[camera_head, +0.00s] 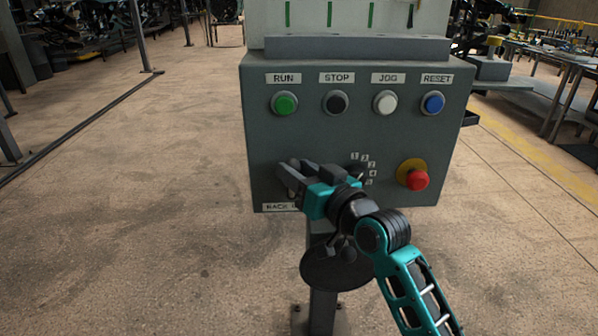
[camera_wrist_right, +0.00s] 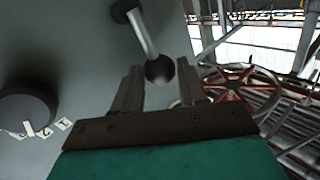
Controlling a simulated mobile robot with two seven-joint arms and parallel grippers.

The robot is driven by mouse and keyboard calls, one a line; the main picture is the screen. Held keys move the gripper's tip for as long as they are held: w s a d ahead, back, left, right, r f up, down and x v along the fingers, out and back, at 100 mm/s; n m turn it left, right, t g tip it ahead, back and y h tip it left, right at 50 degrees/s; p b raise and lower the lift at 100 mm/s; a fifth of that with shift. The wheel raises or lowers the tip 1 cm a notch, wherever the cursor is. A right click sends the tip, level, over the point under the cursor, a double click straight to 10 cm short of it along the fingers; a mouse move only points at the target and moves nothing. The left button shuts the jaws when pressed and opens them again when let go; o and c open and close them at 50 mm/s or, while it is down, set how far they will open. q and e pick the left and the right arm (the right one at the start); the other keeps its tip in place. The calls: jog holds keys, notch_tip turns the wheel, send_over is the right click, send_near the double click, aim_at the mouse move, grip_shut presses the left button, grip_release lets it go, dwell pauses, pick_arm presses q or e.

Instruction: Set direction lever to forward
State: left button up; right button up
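The direction lever (camera_wrist_right: 143,34) shows in the right wrist view as a metal rod with a dark ball knob (camera_wrist_right: 160,71), standing out from the grey panel. My right gripper (camera_head: 284,172) is open at the lower left of the control box (camera_head: 330,140). In the wrist view its two fingers stand apart, with the ball knob between their tips. I cannot tell whether either finger touches it. In the head view the gripper hides the lever. A label (camera_head: 276,207) below is partly hidden, so the lever's setting cannot be read. My left gripper is not in view.
Above are a green RUN button (camera_head: 285,104), a black STOP button (camera_head: 336,103), a white JOG button (camera_head: 385,103) and a blue RESET button (camera_head: 432,103). A red emergency button (camera_head: 416,178) and a numbered black dial (camera_wrist_right: 28,106) sit to the right of my gripper. The floor at left is clear.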

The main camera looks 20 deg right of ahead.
grip_shut()
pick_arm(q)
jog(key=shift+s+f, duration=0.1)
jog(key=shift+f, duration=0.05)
pick_arm(e)
jog(key=shift+d+f, duration=0.1)
pick_arm(q)
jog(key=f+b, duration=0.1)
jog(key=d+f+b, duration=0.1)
jog(key=b, duration=0.1)
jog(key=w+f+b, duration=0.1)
jog(key=b, duration=0.1)
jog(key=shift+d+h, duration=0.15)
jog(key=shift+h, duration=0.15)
pick_arm(e)
jog(key=d+m+t, duration=0.1)
jog(key=m, duration=0.1)
jog(key=d+f+m+t, duration=0.1)
jog(key=m, duration=0.1)
jog(key=s+d+m+t, duration=0.1)
jog(key=m+t, duration=0.1)
jog(key=m, duration=0.1)
jog(key=shift+d+f+h, duration=0.15)
jog(key=shift+f+h, duration=0.15)
jog(key=shift+f, duration=0.1)
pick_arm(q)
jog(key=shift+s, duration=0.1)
pick_arm(e)
jog(key=shift+o, duration=2.1)
grip_release()
